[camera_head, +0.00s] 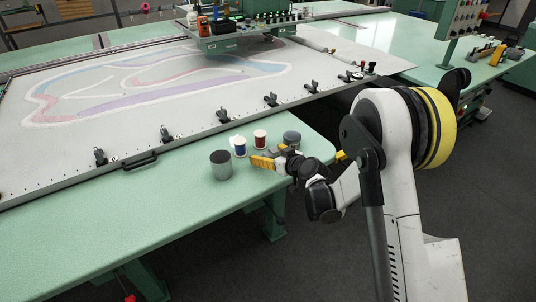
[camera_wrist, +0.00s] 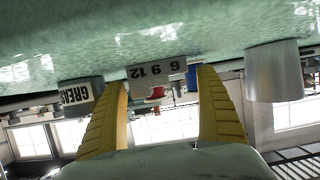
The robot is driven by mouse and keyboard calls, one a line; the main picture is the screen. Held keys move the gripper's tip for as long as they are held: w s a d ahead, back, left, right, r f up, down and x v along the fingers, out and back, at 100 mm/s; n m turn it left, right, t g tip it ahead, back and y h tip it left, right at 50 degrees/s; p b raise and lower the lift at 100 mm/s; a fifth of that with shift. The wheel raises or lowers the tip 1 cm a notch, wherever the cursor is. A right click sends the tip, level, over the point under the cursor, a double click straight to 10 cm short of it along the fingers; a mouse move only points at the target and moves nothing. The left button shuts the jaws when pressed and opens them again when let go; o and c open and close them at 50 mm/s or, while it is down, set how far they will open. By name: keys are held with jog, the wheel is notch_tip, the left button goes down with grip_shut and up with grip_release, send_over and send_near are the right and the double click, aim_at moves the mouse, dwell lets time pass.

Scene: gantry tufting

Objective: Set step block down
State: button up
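The step block (camera_wrist: 157,71) is a small grey block marked "6 9 12". In the wrist view it shows between my fingertips, close against the green table surface, which is at the top of that picture. My gripper (camera_wrist: 162,78) has yellow ribbed fingers spread wide. The left fingertip is close to the block; a narrow gap with blue behind it shows at the right. In the head view my gripper (camera_head: 264,161) is low over the green table (camera_head: 165,217) near its front edge; I cannot make out the block there.
A grey cylinder (camera_head: 221,165) and a grease tin (camera_wrist: 82,93) stand on either side of my gripper; the tin also shows in the head view (camera_head: 292,138). Blue (camera_head: 239,147) and red (camera_head: 260,139) spools stand behind. The clamped fabric frame (camera_head: 125,160) lies beyond.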

jog(key=shift+r, duration=0.1)
jog(key=p+v, duration=0.3)
jog(key=v, duration=0.9)
jog(key=shift+r+p, duration=0.1)
jog(key=shift+p, duration=0.2)
jog(key=shift+r, duration=0.2)
jog(key=s+d+r+m+g+h, duration=0.2)
jog(key=s+d+r+m+h, duration=0.3)
jog(key=s+r, duration=0.65)
jog(key=s+d+r+m+g+h, duration=0.1)
jog(key=s+d, duration=0.3)
jog(key=s, duration=0.5)
jog(key=s+d+r+g+h, duration=0.1)
jog(key=s+d, duration=0.4)
jog(key=s, duration=0.4)
jog(key=shift+d+r+m+h, duration=0.2)
jog(key=shift+d+m+h, duration=0.1)
jog(key=shift+m+h, duration=0.1)
jog(key=shift+a, duration=0.1)
